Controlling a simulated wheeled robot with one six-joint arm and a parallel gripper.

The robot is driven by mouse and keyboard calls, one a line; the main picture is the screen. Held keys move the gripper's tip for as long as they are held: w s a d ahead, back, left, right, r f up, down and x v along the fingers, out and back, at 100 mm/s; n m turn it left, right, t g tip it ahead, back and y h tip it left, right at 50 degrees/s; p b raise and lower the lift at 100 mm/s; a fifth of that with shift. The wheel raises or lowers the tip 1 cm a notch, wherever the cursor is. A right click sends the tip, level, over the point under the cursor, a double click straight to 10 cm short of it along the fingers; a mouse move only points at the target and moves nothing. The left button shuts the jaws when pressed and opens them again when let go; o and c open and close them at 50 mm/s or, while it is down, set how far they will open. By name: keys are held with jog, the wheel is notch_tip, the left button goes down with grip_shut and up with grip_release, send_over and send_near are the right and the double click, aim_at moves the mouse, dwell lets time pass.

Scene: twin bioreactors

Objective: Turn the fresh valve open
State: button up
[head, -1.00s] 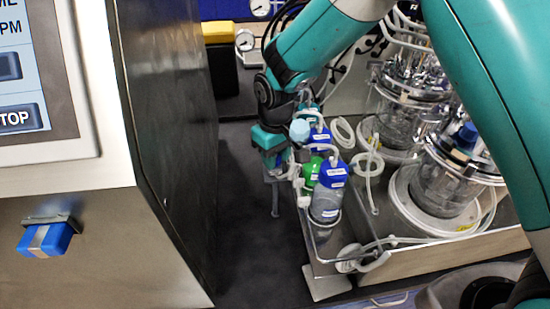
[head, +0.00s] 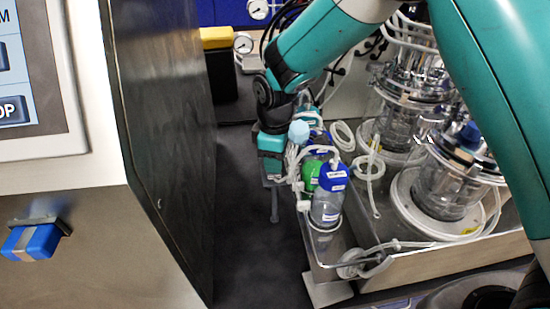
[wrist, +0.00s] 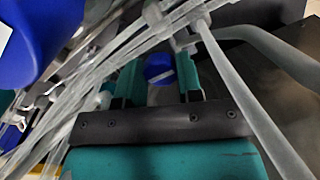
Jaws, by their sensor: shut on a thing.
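In the wrist view, a round blue knob (wrist: 158,69) with a pale mark sits between the two teal fingers of my gripper (wrist: 160,78); I take it for the fresh valve. Clear tubes cross in front of it, so the finger contact is partly hidden. In the head view, my gripper (head: 273,180) points down at the left edge of the bottle holder, beside the bottles and tubing. The knob is hidden there. No label on it is readable, and how far it is turned cannot be told.
Glass vessels (head: 442,180) stand further right. A dark-sided cabinet (head: 165,150) rises on the left. Dark floor (head: 245,240) lies clear between.

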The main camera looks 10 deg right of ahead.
dwell(0.4)
jog(key=o, duration=0.9)
notch_tip(320, 180, up, 18)
jog(key=b, duration=0.3)
jog(key=shift+f+b, duration=0.25)
jog(key=shift+b, duration=0.05)
jog(key=s+d+f+m+y, duration=0.1)
jog(key=s+d+m, duration=0.1)
jog(key=s, duration=0.6)
jog(key=s+d+f+m+y, duration=0.1)
jog(key=s+d+m, duration=0.1)
jog(key=s, duration=0.6)
jog(key=s+d+f+m+y, duration=0.1)
jog(key=s+d+m+y, duration=0.1)
jog(key=s, duration=0.7)
jog(key=shift+d+m, duration=0.3)
jog(key=shift+d, duration=0.6)
